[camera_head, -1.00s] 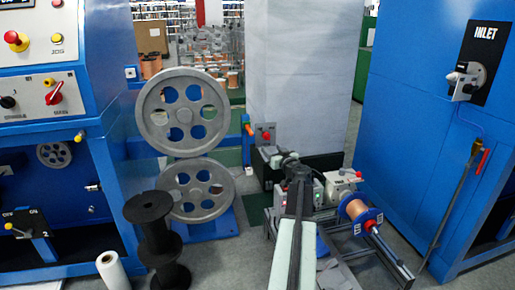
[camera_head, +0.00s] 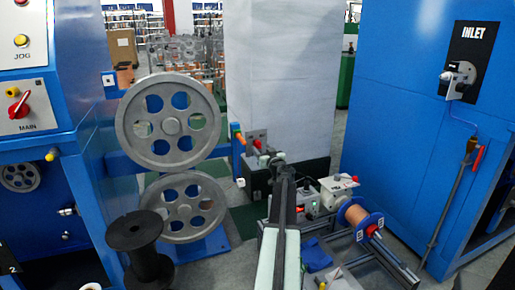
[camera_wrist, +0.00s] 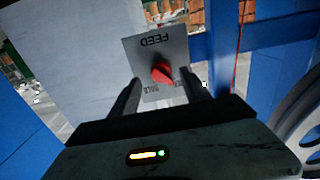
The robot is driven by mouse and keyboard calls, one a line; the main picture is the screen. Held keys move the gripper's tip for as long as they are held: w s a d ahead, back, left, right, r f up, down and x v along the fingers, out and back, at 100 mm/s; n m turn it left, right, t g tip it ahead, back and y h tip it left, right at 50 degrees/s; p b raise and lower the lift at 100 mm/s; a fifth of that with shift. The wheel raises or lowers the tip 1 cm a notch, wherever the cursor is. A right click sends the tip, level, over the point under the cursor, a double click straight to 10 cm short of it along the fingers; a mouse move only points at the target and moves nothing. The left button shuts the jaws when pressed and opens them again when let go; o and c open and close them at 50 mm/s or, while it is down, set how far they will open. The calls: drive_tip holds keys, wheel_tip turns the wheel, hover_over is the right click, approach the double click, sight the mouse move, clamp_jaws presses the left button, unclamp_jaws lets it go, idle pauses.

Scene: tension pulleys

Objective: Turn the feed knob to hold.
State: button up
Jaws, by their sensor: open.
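The red feed knob (camera_wrist: 162,72) is on a grey plate marked FEED, upside down in the wrist view. Smaller lettering along the plate's lower edge is too blurred to read surely. The knob's exact pointing is hard to tell. My gripper (camera_wrist: 161,84) is open and empty, its dark fingers to the left and right of the knob in the picture; contact is not visible. In the head view the knob (camera_head: 257,143) is small, on a grey box beyond my gripper (camera_head: 267,156), whose fingers are hard to make out there.
Two grey spoked pulleys (camera_head: 169,120) stand left of my arm. A black spool (camera_head: 137,245) is in front of them. A copper wire spool (camera_head: 357,218) on a frame lies to the right. A blue INLET cabinet (camera_head: 415,110) fills the right, and a blue machine (camera_head: 75,120) the left.

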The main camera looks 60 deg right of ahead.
sight(259, 146)
drive_tip(key=x, duration=0.3)
drive_tip(key=shift+w, duration=0.15)
drive_tip(key=shift+a, duration=0.1)
